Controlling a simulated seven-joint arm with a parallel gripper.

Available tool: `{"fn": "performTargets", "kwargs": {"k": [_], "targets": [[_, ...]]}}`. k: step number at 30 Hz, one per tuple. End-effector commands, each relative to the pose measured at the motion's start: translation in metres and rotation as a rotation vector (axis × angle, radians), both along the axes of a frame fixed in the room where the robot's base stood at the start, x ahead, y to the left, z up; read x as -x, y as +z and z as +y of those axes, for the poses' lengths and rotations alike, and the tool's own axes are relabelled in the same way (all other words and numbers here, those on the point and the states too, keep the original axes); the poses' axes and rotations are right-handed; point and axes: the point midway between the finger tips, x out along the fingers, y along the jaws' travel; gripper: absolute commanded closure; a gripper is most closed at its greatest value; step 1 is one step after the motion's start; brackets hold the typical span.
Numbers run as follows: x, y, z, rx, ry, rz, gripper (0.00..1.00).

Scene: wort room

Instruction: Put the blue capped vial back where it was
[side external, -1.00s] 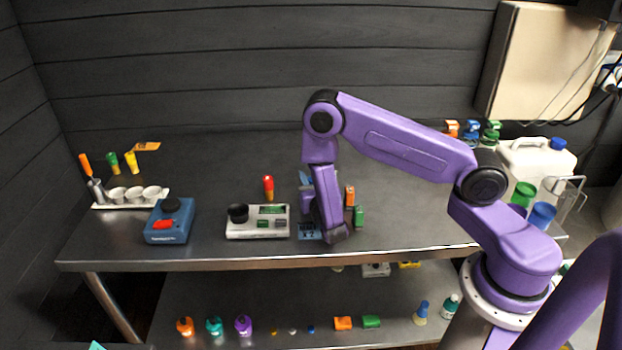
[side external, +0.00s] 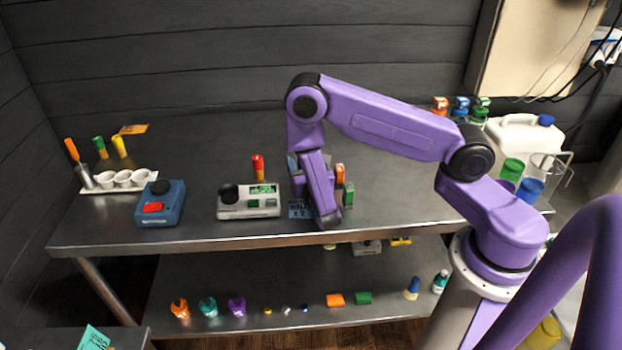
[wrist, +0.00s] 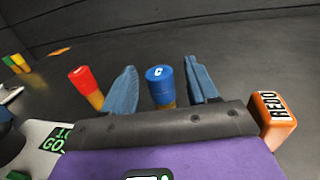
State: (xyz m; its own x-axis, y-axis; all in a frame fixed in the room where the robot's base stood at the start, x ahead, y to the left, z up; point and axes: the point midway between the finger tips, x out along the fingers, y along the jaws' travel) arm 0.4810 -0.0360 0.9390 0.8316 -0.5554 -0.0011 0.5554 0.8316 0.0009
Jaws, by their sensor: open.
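The blue capped vial (wrist: 160,87) stands upright in the wrist view, its cap marked with a white C. It is between the two blue fingers of my gripper (wrist: 162,88), with a visible gap on each side. In the side view my gripper (side external: 294,164) is low over the bench and hides the vial. The gripper is open. A red capped vial (wrist: 85,87) with a yellow-orange body stands just left of the left finger; it also shows in the side view (side external: 258,167). The vial's base is hidden by my gripper body.
A grey device with a green display (side external: 249,202) is at the left. A blue device (side external: 160,204) and a white cup tray (side external: 148,186) stand further left.

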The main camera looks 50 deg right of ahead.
Motion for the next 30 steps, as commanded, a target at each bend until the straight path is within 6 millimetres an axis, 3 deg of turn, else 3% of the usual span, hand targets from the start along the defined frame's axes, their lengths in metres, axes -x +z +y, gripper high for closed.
{"fn": "performTargets", "kwargs": {"k": [9, 16, 23, 30], "targets": [[0.053, 0.0, 0.037, 0.003, 0.009, 0.002, 0.42], [0.075, 0.0, 0.051, 0.002, 0.004, 0.0, 0.42], [0.08, 0.002, 0.053, -0.004, -0.008, -0.004, 0.42], [0.094, 0.036, 0.037, -0.112, -0.185, -0.063, 0.42]]}}
